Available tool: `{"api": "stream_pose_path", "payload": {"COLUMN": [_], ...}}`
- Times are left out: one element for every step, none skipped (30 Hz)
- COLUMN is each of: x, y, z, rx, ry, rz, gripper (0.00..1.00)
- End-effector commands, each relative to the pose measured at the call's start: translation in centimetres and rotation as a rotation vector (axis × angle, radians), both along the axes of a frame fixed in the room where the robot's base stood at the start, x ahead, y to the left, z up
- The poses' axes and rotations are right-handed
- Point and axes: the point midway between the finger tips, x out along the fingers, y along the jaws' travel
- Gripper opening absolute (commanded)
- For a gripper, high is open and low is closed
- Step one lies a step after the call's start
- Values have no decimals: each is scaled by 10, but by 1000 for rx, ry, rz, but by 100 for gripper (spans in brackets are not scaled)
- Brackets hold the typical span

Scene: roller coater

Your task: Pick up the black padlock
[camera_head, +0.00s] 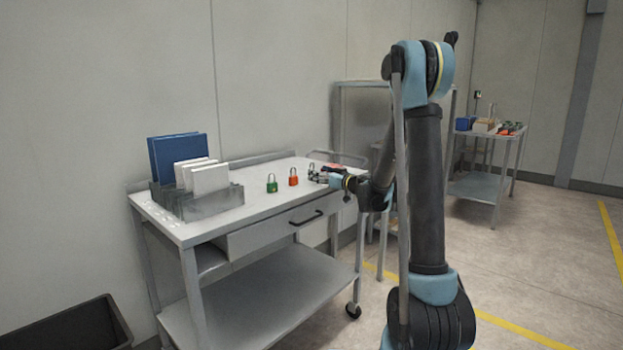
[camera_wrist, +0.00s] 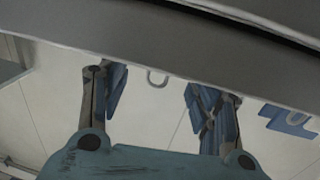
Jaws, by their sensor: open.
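Padlocks stand in a row on the grey workbench (camera_head: 255,205): a green padlock (camera_head: 271,185), an orange-red padlock (camera_head: 293,178) and a dark padlock (camera_head: 311,171) whose lower part is hard to make out beside my gripper. My gripper (camera_head: 319,177) is low over the right end of the bench top, at the dark padlock. In the wrist view my gripper (camera_wrist: 156,92) has its fingers spread apart. A grey shackle (camera_wrist: 157,79) shows between them. The lock body is hidden behind a grey band there, and I cannot tell whether the fingers touch it.
A metal file rack (camera_head: 205,205) with a blue binder (camera_head: 176,152) and white ones stands at the bench's left end. A reddish item (camera_head: 332,167) lies behind my gripper. A black bin (camera_head: 75,328) is at lower left. Another loaded cart (camera_head: 485,150) stands at the back right.

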Motion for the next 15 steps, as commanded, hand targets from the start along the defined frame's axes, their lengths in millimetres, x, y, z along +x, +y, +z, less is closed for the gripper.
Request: {"api": "stream_pose_path", "payload": {"x": [1,2,4,6,8,11,14,18,22,25,28,31,33,35,36], "y": [1,2,4,6,8,12,15,18,22,24,27,31,33,35,36], "z": [0,0,1,1,1,2,2,3,3,3,3,3,3,3,3], "rx": [0,0,0,0,0,0,0,0,0,0,0,0,0,0,0], "ry": [0,0,0,0,0,0,0,0,0,0,0,0,0,0,0], "rz": [0,0,0,0,1,2,2,3,2,1,1,1,2,2,1], "gripper": [57,57,57,57,57,57,57,57,57,57,57,57,57,57,57]}}
